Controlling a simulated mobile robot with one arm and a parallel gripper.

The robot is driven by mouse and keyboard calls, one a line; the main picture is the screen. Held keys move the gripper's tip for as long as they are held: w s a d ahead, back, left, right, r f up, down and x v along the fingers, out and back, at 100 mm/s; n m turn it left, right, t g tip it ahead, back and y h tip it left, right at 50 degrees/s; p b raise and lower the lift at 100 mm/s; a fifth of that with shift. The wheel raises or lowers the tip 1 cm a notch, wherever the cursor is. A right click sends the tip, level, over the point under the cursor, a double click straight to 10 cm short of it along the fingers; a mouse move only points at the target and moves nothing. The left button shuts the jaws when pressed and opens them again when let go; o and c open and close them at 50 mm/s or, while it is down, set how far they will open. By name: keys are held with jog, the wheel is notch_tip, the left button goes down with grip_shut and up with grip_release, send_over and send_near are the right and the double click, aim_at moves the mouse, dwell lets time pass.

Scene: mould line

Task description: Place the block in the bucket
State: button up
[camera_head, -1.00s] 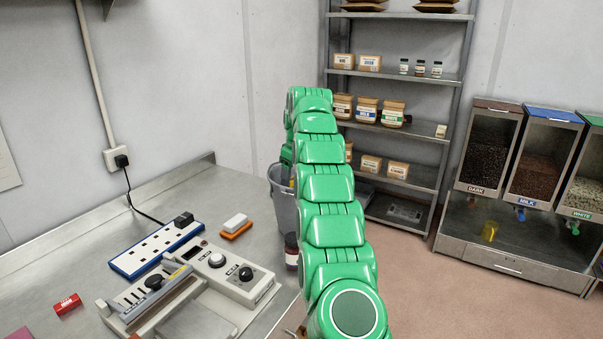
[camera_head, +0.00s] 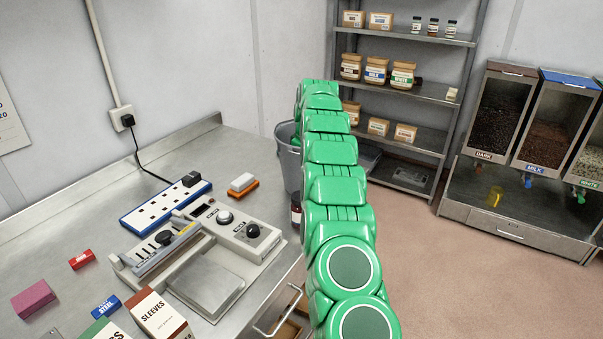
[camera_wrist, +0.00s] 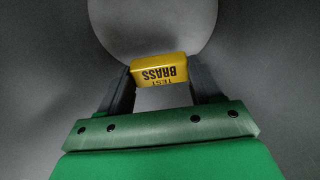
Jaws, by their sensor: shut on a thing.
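A yellow block (camera_wrist: 158,71) marked "TEST BRASS" is held between the two fingers of my gripper (camera_wrist: 158,82) in the wrist view. My gripper is shut on it. Around and beyond the block is a smooth grey surface with a round lighter area, which looks like the inside of the bucket. In the head view the grey bucket (camera_head: 288,165) stands at the far right end of the steel bench, partly hidden by my green arm. My gripper and the block are hidden there behind the arm.
A dark bottle (camera_head: 296,208) is close to the bucket. Shelves (camera_head: 425,90) and dispensers (camera_head: 500,115) stand to the right.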

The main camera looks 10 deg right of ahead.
jog(key=shift+f, duration=2.3)
jog(key=shift+f, duration=0.15)
jog(key=o, duration=1)
jog(key=r, duration=0.4)
jog(key=d+r, duration=0.1)
jog(key=r, duration=0.3)
jog(key=s+r, duration=0.1)
jog(key=r, duration=0.3)
jog(key=shift+s+d+r, duration=0.1)
jog(key=shift+d+r, duration=0.05)
